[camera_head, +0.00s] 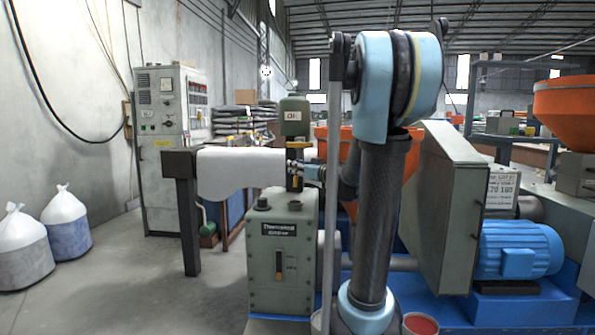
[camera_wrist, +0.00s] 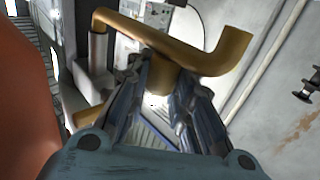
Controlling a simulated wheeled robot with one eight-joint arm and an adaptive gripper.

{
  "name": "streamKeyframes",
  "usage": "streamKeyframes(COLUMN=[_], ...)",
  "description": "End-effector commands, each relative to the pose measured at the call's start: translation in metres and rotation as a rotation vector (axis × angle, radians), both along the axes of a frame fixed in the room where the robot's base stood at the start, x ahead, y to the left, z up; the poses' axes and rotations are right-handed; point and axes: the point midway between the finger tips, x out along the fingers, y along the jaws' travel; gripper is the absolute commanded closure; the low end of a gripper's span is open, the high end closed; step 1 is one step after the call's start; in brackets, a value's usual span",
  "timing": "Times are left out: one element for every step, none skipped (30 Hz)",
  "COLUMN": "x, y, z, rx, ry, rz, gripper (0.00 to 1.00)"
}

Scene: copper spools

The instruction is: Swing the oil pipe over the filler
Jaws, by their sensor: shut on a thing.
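The oil pipe (camera_wrist: 217,60) is a brass-coloured bent tube across the upper part of the wrist view. My gripper (camera_wrist: 165,100) has its two dark fingers closed on a short downturned part of it. The pipe's left end bends down above a pale grey cylinder (camera_wrist: 97,50); I cannot tell whether they touch. A dark round fitting (camera_head: 262,203) on the gearbox top may be the filler. The pipe is mostly hidden there.
A white sheet (camera_head: 235,170) on a dark post (camera_head: 187,225) stands left of my gripper. A grey cabinet (camera_head: 173,150) is behind it. A blue motor (camera_head: 521,250) and orange hopper (camera_head: 565,98) are at right.

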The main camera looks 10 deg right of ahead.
Motion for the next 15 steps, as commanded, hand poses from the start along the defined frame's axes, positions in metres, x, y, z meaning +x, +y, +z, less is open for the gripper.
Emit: streamKeyframes(x=[0.0003,0.0003,0.0004,0.0005,0.0005,0.0006,0.0006,0.0004,0.0004,0.0003,0.0003,0.0003,0.0003,0.0004,0.0002], y=[-0.0013,-0.0015,-0.0017,-0.0017,-0.002,-0.002,-0.002,-0.0017,-0.0014,-0.0014,-0.0012,-0.0012,-0.0011,-0.0011,-0.001], z=[-0.0002,-0.0002,-0.0001,-0.0001,-0.0001,0.0,0.0,0.0,0.0001,0.0001,0.0001,0.0002,0.0002,0.0002,0.0002], rx=[-0.001,-0.001,-0.001,-0.001,-0.001,-0.001,-0.001,-0.001,-0.001,-0.001,-0.001,-0.001,-0.001,-0.001,-0.001], ry=[-0.001,-0.001,-0.001,-0.001,-0.001,-0.001,-0.001,-0.001,-0.001,-0.001,-0.001,-0.001,-0.001,-0.001,-0.001], rz=[-0.004,-0.004,-0.004,-0.005,-0.005,-0.006,-0.006,-0.005,-0.004,-0.004,-0.004,-0.003,-0.003,-0.003,-0.003], gripper=[1.0,1.0,1.0,0.77,0.7,0.61,0.57,0.57,0.57,0.57,0.57,0.57,0.57,0.57,0.57])
